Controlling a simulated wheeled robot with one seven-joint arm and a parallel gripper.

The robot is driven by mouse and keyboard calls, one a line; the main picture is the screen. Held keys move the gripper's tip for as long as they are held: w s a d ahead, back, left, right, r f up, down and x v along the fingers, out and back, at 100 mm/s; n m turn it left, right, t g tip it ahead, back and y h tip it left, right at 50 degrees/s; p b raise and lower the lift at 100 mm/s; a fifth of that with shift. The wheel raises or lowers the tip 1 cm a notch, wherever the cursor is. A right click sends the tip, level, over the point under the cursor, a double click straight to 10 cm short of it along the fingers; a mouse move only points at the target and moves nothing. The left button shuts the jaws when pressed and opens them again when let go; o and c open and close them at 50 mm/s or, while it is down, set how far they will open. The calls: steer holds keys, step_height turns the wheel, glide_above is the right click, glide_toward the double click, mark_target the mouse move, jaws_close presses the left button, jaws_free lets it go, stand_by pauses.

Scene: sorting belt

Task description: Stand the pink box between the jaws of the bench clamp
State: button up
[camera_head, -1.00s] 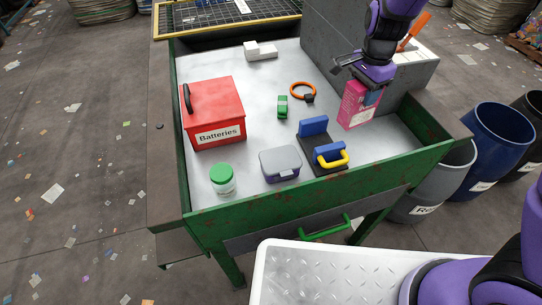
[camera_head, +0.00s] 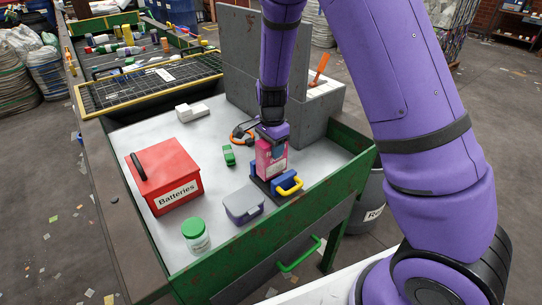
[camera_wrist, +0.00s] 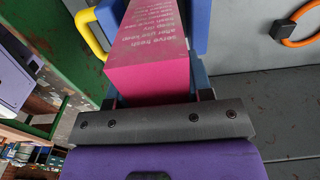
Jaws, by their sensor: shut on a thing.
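The pink box (camera_head: 268,160) is upright in my gripper (camera_head: 272,136), which is shut on its upper part. The box is at the bench clamp (camera_head: 286,183), which has blue jaws, a dark base and a yellow handle. In the wrist view the pink box (camera_wrist: 150,65) has a blue jaw of the clamp (camera_wrist: 198,22) on its right and blue on its left, so it lines up between the jaws. I cannot tell whether its foot rests on the clamp base. My gripper (camera_wrist: 155,100) spans the near end of the box.
A red batteries box (camera_head: 170,178), a grey lidded container (camera_head: 243,205), a green-capped jar (camera_head: 196,238) and a green item (camera_head: 229,156) stand left of the clamp. An orange ring (camera_head: 240,133) lies behind it. A grey wall (camera_head: 240,65) rises behind my arm.

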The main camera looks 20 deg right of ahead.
mark_target(272, 171)
steer(key=shift+f, duration=1.6)
steer(key=shift+d+f, duration=0.1)
steer(key=o, duration=1.1)
step_height(272, 171, up, 13)
steer(key=shift+f, duration=0.2)
steer(key=s+d+r+n+t+y, duration=0.15)
steer(key=s+r+n, duration=0.35)
steer(key=r, duration=0.5)
steer(key=s+d+r+n+t, duration=0.2)
steer(key=s+r+n, duration=0.2)
steer(key=s, duration=0.8)
steer(key=s+d+r+n+t+h, duration=0.1)
steer(key=s+d+r+n, duration=0.2)
steer(key=s+r+n, duration=0.2)
steer(key=s+r, duration=0.3)
steer(key=s, duration=0.4)
steer(key=shift+s+d+t, duration=0.15)
steer(key=shift+t, duration=0.2)
